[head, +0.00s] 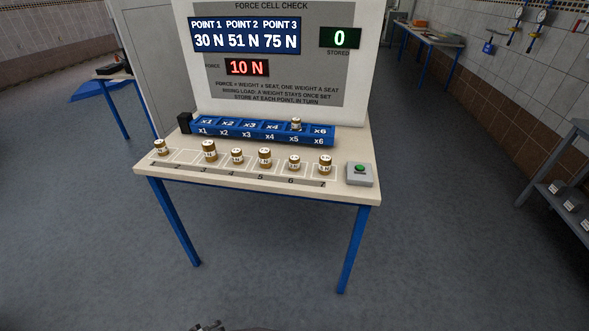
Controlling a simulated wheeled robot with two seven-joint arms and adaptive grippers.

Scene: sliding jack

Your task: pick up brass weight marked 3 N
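The brass weight above the printed 3 (209,152) stands upright in the row of outlined places along the table's front. Its white label is too small to read surely. Beside it on the left, the place above the printed 2 is empty. A similar brass weight (237,156) stands close on its right, over the 4. Neither of my grippers shows clearly. Only a small dark piece of my own body pokes in at the bottom edge. Nothing is seen touching the weights.
Several other brass weights line the row. A blue seat bar (265,131) stands behind, with one weight (296,124) near x5. A grey box with a green button (360,173) sits at the table's (145,170) right end. The display board (290,50) reads 10 N. The floor in front is clear.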

